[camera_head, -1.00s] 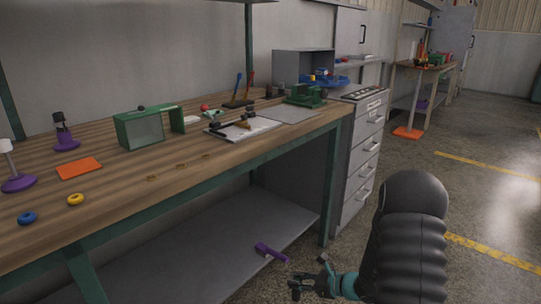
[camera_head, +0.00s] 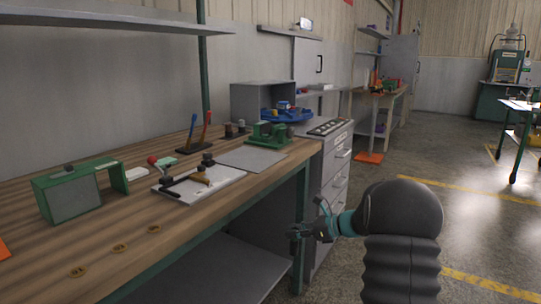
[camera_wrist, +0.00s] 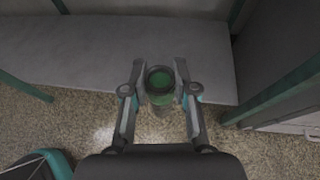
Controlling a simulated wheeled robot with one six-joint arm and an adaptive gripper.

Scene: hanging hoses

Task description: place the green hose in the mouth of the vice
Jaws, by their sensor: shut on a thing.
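In the wrist view my gripper (camera_wrist: 160,88) is shut on a round, upright piece with a green centre and a dark rim, which looks like the green hose (camera_wrist: 160,78) seen end-on. In the head view my gripper (camera_head: 300,234) is in front of the bench's near right leg, below the tabletop. The held piece is too small to make out there. A green vice (camera_head: 269,135) stands on the bench's far right end, above and left of my gripper and well apart from it. Its mouth is hard to make out.
The wooden bench (camera_head: 130,262) holds a green-framed box (camera_head: 70,196), a white board with tools (camera_head: 198,182) and a grey plate (camera_head: 253,158). A grey drawer cabinet (camera_head: 336,165) stands beyond its end. The floor to the right is open.

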